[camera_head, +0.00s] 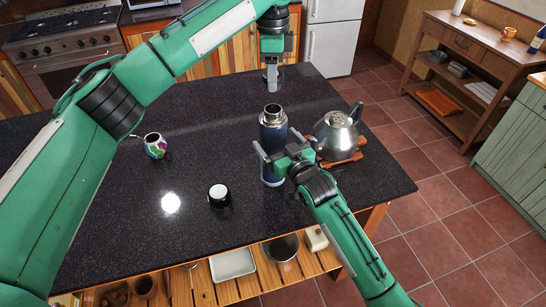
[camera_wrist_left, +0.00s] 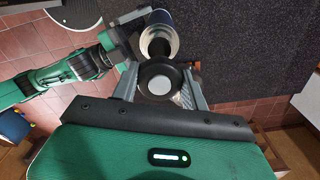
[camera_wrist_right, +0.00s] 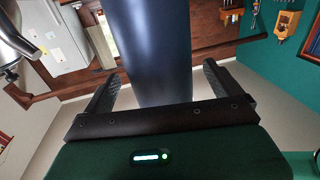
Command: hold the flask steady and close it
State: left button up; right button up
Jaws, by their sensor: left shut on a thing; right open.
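The flask (camera_head: 272,137) is dark blue with a bare steel neck and stands upright on the black counter, its mouth open. My right gripper (camera_head: 280,146) is open, with its fingers on either side of the flask body. The right wrist view shows the blue flask (camera_wrist_right: 150,50) between the two spread fingers (camera_wrist_right: 158,85). My left gripper (camera_head: 272,82) is above and behind the flask, pointing down. In the left wrist view it is shut on a round dark stopper with a pale centre (camera_wrist_left: 160,82), apart from the flask (camera_wrist_left: 159,34). The stopper is hardly visible in the head view.
A steel kettle (camera_head: 338,136) stands on a wooden trivet (camera_head: 347,158) just right of the flask.

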jog(key=shift+x, duration=1.45)
jog(key=c, duration=1.4)
pick_arm(q)
jog(key=shift+f, duration=2.45)
pick_arm(e)
jog(key=shift+c, duration=0.2)
pick_arm(q)
jog(key=shift+f, duration=0.15)
jog(key=shift+f, duration=0.75)
jog(key=shift+f, duration=0.6)
